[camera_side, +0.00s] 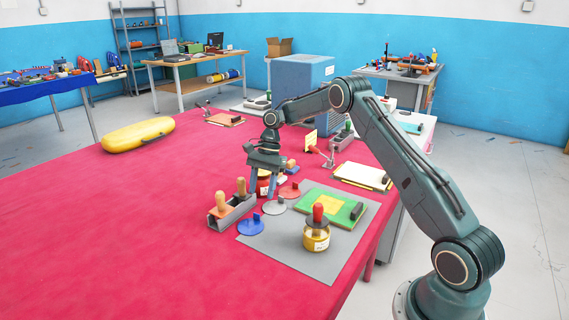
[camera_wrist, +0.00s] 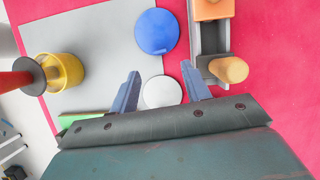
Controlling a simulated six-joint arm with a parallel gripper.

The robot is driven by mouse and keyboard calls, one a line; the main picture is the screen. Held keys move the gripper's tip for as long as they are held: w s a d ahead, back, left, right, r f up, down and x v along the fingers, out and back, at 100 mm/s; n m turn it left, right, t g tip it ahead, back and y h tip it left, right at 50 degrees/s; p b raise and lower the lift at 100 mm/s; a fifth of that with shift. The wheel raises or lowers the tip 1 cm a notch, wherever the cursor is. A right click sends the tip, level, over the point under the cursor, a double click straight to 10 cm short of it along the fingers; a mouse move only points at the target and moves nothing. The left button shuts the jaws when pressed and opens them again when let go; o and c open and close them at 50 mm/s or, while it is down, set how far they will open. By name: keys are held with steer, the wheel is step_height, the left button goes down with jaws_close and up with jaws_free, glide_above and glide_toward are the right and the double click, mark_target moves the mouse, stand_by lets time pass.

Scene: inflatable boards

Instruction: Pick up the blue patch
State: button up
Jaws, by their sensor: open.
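The blue patch (camera_side: 250,225) is a round disc with a small upright blue tab, lying at the left edge of the grey mat (camera_side: 290,258). In the wrist view the blue patch (camera_wrist: 156,31) is at the top centre, ahead of my fingertips. My gripper (camera_side: 262,194) is open, pointing down above the table, behind the blue patch in the side view. In the wrist view my gripper (camera_wrist: 161,68) has its fingers apart, with the pale grey patch (camera_wrist: 162,91) showing between them. Nothing is held.
A yellow pot (camera_side: 316,240) with a red-handled tool stands on the mat. A grey holder (camera_side: 231,212) with wooden-handled tools stands left of the blue patch. The red table's left is mostly clear.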

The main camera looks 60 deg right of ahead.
mark_target(257, 215)
steer(key=shift+a+f, duration=0.25)
steer(key=shift+f, duration=0.4)
steer(key=shift+x, duration=3.1)
steer(key=shift+c, duration=0.2)
jaws_close()
